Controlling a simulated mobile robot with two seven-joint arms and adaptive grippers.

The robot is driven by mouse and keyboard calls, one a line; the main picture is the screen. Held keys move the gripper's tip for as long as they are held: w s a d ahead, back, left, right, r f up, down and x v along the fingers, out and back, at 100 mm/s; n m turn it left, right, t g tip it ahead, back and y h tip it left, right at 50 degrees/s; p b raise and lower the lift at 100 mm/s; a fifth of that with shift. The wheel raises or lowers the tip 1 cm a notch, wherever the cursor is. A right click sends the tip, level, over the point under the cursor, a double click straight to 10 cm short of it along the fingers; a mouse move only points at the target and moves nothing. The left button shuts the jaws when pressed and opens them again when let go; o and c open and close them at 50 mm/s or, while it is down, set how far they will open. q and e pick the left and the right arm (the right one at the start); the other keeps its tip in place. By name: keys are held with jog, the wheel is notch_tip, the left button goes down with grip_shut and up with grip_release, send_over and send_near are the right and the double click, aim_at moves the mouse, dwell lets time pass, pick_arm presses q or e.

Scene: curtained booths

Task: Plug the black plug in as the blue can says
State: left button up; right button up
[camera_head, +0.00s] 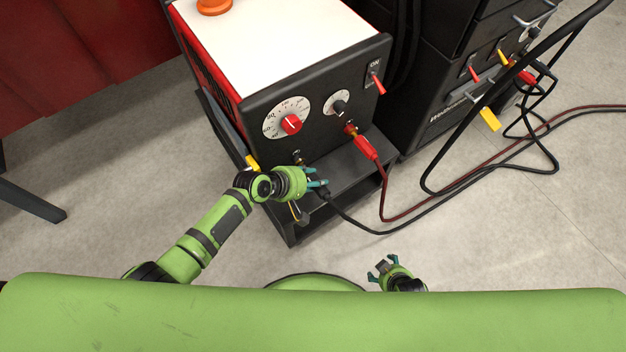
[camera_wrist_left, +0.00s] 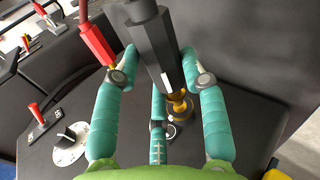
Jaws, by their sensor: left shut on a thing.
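My left gripper (camera_head: 319,184) is shut on the black plug (camera_wrist_left: 154,42), in front of the welder's front panel (camera_head: 325,130). The plug's black cable (camera_head: 350,222) trails down and right. In the left wrist view the teal fingers stand around the plug, and its brass tip (camera_wrist_left: 179,105) is close to a socket on the panel; I cannot tell whether it is inside. A socket (camera_head: 298,157) shows at the panel's lower left. A red plug (camera_head: 366,147) sits at the socket further right. My right gripper (camera_head: 382,267) is open and empty. I see no blue can.
The panel has a red dial (camera_head: 291,124), a smaller black knob (camera_head: 340,107) and a red switch (camera_head: 378,84). An orange object (camera_head: 214,5) is on the white top. A black cabinet (camera_head: 450,110) and looped cables lie to the right.

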pick_arm(q)
jog(key=shift+w+a+b, duration=0.45)
jog(key=shift+w+a, duration=0.2)
jog(key=shift+w, duration=0.3)
jog(key=o, duration=1.3)
jog(key=shift+r, duration=0.1)
jog(key=shift+o, duration=0.2)
jog(key=shift+s, duration=0.1)
